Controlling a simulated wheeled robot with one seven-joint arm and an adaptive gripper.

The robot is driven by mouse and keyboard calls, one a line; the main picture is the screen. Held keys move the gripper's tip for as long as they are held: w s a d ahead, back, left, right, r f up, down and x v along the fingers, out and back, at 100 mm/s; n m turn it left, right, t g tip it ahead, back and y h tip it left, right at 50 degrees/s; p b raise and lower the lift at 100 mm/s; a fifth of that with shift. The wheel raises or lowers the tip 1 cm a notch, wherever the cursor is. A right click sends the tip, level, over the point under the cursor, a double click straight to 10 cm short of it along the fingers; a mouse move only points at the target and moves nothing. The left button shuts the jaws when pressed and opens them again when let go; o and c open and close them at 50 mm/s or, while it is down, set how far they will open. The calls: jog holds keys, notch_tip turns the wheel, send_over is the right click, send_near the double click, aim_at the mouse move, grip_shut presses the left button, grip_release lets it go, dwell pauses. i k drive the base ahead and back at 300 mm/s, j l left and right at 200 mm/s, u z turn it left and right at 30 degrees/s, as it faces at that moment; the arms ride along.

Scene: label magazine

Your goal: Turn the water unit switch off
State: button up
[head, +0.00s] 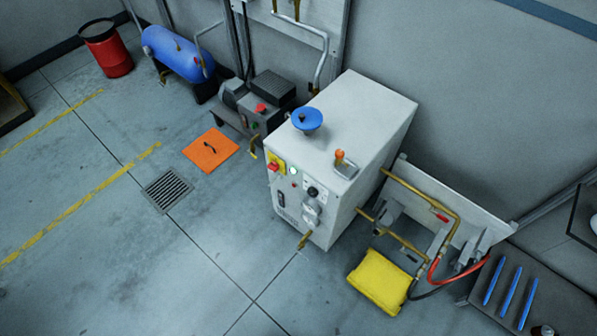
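A light grey box-shaped cabinet (362,118) stands in the middle of the head view, likely the water unit; no label is readable. On top are a blue round handle (307,119) and a small orange-tipped part (340,155). My gripper is not in view.
A dark machine with a red button (261,108) and a blue tank (176,52) stand left behind the cabinet. An orange plate (211,150) and a drain grate (167,190) lie on the floor. A yellow pad (379,282) and hoses are at right. The front floor is clear.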

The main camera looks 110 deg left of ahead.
aim_at(274, 167)
jog(key=u, duration=3.45)
